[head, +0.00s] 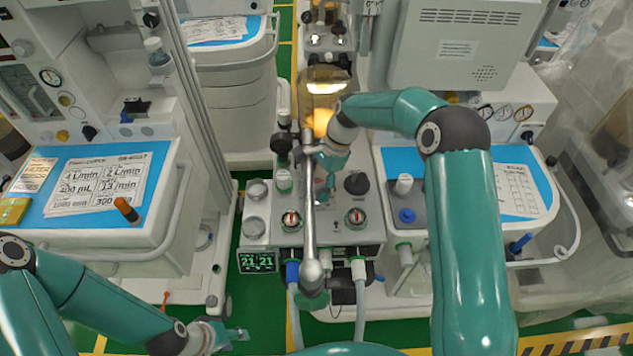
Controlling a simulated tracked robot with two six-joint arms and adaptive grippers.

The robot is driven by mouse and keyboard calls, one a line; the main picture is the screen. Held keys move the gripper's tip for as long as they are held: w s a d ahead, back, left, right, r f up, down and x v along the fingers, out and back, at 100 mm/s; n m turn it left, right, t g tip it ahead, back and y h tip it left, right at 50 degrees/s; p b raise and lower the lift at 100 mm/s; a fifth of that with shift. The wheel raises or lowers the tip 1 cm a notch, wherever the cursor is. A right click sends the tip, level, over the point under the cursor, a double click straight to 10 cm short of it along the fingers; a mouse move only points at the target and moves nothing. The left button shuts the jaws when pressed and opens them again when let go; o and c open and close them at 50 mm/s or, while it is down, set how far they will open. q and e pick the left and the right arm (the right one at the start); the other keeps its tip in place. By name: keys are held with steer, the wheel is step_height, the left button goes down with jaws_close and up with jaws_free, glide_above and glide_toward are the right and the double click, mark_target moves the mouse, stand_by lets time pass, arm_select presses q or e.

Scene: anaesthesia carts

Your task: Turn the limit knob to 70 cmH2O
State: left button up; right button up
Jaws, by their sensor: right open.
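The middle anaesthesia cart has a grey block (262,222) with several knobs. Two black knobs stand on it, one at the upper left (281,144) and one on the right (357,184). Two round dials with red marks sit lower, on the left (291,220) and the right (355,218). I cannot tell which is the limit knob, and no scale is readable. My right gripper (326,182) is open, pointing down over the block between the black knobs; its arm and a metal rod hide part of what is below. My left gripper (238,337) is low, left of the hoses, away from the knobs.
A metal rod (309,225) with a round end runs down in front of the block. A small green display (257,261) sits at its lower left. Pale hoses (359,300) hang in front. Carts with blue tops and paper sheets (100,183) stand on both sides. Green floor shows between them.

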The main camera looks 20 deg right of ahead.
steer(key=c, duration=1.1)
steer(key=shift+c, duration=0.2)
steer(key=shift+m, duration=0.3)
steer(key=shift+m+t+b, duration=0.5)
steer(key=shift+m+b, duration=0.1)
steer(key=shift+m, duration=0.3)
steer(key=m+t, duration=0.1)
steer(key=m, duration=0.1)
steer(key=shift+m+b, duration=0.3)
steer(key=shift+m+t+h, duration=0.4)
steer(key=shift+m+t, duration=0.5)
steer(key=shift+m, duration=1.6)
steer(key=shift+r, duration=0.1)
